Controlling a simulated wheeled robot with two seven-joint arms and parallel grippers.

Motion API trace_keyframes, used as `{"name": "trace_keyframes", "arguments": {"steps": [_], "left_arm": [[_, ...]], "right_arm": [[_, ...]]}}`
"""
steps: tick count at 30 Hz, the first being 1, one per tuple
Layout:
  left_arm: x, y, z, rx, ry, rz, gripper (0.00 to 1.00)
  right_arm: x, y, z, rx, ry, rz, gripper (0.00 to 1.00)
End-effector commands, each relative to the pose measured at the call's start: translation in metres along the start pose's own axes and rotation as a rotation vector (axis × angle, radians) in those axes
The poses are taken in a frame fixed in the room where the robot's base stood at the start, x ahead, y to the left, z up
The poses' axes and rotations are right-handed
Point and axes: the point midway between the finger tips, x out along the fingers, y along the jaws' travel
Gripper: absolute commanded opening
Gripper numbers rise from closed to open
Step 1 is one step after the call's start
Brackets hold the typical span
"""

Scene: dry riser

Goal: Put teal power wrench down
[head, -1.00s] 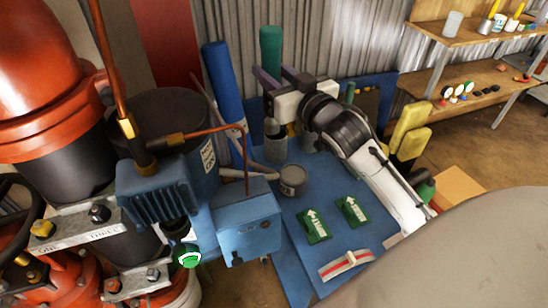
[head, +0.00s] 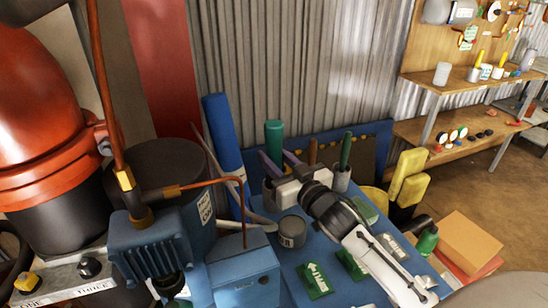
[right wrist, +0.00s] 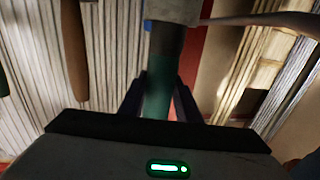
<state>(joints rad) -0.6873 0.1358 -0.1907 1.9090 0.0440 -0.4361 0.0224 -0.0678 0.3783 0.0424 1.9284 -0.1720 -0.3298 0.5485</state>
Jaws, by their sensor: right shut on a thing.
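The teal power wrench (head: 274,134) is held upright by my right gripper (head: 278,161), its teal handle rising above the fingers. In the right wrist view, the fingers close on its teal grip (right wrist: 158,85), with a dark collar and grey head beyond. A grey holder (head: 268,196) stands just below and behind the gripper. The gripper hides the wrench's lower end, so I cannot tell whether it is inside the holder. My left gripper is not in view.
Another grey holder (head: 341,181) with a green-handled tool (head: 346,150) stands to the right. A grey can (head: 292,232) and green arrow signs (head: 314,281) are on the blue bench. A blue roll (head: 223,140) and blue pump box (head: 243,272) stand left.

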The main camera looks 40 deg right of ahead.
Motion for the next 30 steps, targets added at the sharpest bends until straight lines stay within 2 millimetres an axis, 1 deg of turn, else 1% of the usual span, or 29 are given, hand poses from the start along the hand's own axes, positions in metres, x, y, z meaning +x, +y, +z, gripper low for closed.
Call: {"name": "trace_keyframes", "arguments": {"steps": [2,6,7,9,10,17,20,23,25,30], "left_arm": [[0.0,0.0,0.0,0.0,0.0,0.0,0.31],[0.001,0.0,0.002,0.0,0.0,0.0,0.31],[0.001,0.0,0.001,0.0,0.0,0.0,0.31],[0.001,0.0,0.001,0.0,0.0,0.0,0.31],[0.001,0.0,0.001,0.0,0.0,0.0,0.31],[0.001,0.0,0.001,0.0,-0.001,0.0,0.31],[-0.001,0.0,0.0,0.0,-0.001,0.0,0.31],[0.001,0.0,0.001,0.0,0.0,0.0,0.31],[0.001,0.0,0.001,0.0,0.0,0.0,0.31],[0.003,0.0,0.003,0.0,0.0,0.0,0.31]], "right_arm": [[0.0,0.0,-0.004,-0.001,0.007,-0.001,0.0],[0.0,0.0,0.0,0.0,0.006,-0.001,0.0],[0.0,0.0,0.003,0.0,0.0,0.001,0.35],[0.0,0.0,0.002,0.0,0.0,0.001,0.47],[0.0,0.0,0.002,0.0,-0.001,0.001,0.49],[0.0,0.0,0.002,0.0,0.0,0.0,0.49],[0.0,0.0,-0.002,-0.001,0.001,0.0,0.49],[-0.009,0.0,0.001,0.001,-0.001,0.0,0.49],[-0.021,0.0,0.001,0.001,-0.002,0.0,0.49],[-0.057,0.0,0.002,0.0,-0.003,0.0,0.49]]}}
